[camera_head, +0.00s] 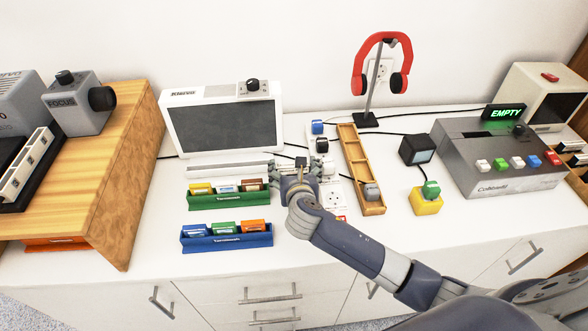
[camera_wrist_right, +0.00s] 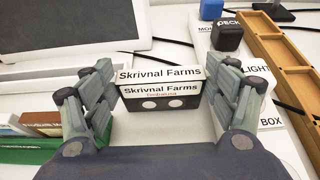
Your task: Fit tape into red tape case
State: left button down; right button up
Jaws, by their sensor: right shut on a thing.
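My right gripper (camera_head: 299,170) is above the white counter, right of the green tape case. In the right wrist view, its fingers (camera_wrist_right: 160,100) are shut on a tape (camera_wrist_right: 160,74) with a white "Skrivnal Farms" label and a dark lower part. The green tape case (camera_head: 228,201) holds several tapes. The blue tape case (camera_head: 227,241) in front of it also holds several. A red-orange object (camera_head: 57,244) shows partly under the wooden stand at the left; I cannot tell whether it is the red tape case. My left gripper is not in view.
A white monitor (camera_head: 222,124) stands behind the cases. A wooden tray (camera_head: 352,152) lies right of my gripper. The wooden stand (camera_head: 127,175) is at the left. A headphone stand (camera_head: 370,90), yellow button box (camera_head: 425,203) and grey console (camera_head: 470,150) are at the right.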

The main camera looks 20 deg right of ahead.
jog(key=shift+f, duration=0.2)
jog(key=o, duration=1.1)
